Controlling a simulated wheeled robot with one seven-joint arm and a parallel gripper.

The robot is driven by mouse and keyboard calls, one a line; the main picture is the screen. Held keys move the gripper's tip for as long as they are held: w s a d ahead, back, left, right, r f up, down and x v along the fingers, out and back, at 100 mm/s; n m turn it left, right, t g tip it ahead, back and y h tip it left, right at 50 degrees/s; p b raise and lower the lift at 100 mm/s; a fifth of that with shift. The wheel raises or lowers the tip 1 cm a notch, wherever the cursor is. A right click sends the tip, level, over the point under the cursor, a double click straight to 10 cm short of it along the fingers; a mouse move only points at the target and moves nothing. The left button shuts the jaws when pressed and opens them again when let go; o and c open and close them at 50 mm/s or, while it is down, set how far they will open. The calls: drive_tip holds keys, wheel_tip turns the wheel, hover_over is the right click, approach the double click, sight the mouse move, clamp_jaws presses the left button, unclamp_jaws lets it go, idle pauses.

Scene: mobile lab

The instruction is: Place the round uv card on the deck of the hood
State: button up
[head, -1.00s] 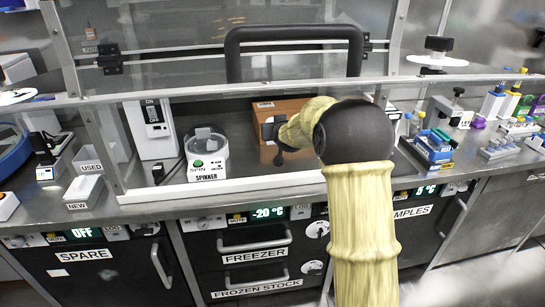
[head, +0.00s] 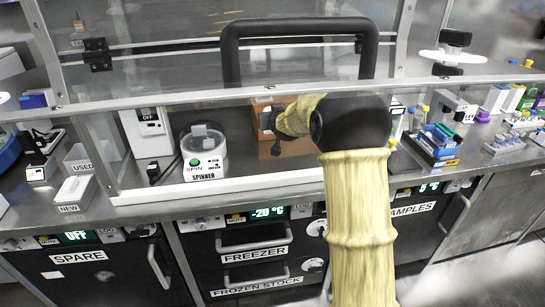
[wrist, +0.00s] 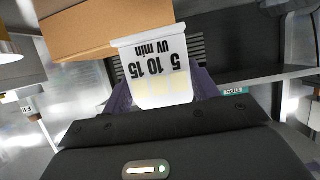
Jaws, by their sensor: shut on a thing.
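The UV card (wrist: 160,70) shows in the wrist view as a white plate printed "5 10 15 UV min" with pale yellow patches. Its visible outline looks more rectangular than round, and its lower end is hidden by my gripper. My gripper (wrist: 163,95) is shut on the card, with a dark finger on each side. In the head view my gripper (head: 272,128) is inside the hood, in front of the brown box; I cannot make out the card there. The hood's deck (head: 240,168) is the grey metal surface under the raised glass sash.
The brown box (head: 291,105) stands close behind my gripper; it also shows in the wrist view (wrist: 105,25). The spinner (head: 203,155) and a white switch unit (head: 148,132) stand to the left. Blue racks (head: 436,143) stand right. Bare deck lies between spinner and gripper.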

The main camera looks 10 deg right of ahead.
wheel_tip(320, 180, down, 6)
drive_tip(key=shift+w+r+b, duration=0.15)
drive_tip(key=shift+r+b, duration=0.1)
drive_tip(key=shift+b, duration=0.05)
wheel_tip(320, 180, down, 5)
drive_tip(key=shift+r, duration=0.2)
drive_tip(key=shift+a, duration=0.15)
drive_tip(key=shift+s+r, duration=0.1)
drive_tip(key=shift+s, duration=0.1)
drive_tip(key=shift+f+b, duration=0.4)
drive_tip(key=shift+b, duration=0.15)
drive_tip(key=shift+f, duration=0.25)
